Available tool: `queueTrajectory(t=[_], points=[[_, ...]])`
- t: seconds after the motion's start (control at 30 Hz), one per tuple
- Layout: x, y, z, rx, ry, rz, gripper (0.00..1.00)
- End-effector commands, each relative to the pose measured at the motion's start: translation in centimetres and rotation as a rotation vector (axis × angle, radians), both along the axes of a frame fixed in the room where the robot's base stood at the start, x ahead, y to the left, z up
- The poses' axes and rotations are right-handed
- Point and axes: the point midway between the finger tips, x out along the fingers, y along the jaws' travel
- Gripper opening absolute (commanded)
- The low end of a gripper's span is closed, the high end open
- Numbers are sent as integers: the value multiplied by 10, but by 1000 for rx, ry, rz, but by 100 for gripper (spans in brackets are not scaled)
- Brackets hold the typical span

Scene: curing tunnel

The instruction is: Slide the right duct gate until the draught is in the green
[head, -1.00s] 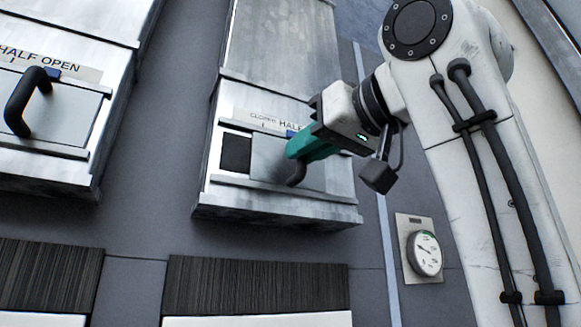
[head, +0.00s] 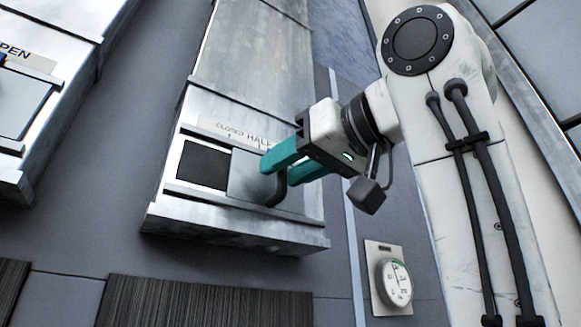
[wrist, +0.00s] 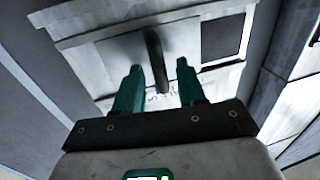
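The right duct gate (head: 245,179) is a grey sliding plate with a black bar handle (head: 281,187). A dark opening (head: 203,165) shows left of the plate, under a label reading CLOSED and HALF; the label's right part is hidden by my gripper (head: 281,166). My gripper's teal fingers are spread apart, with the handle between them.
Another duct gate (head: 22,102) with a label ending in PEN is cut off at the left edge. A dark ribbed panel (head: 205,302) lies below the right duct. The wall (head: 85,225) between the ducts is bare.

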Motion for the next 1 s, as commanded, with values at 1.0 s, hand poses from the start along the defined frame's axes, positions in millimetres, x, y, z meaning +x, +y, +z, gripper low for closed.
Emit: queueTrajectory(t=[1.0], points=[[-76,-77,0,0,0,-1,40]])
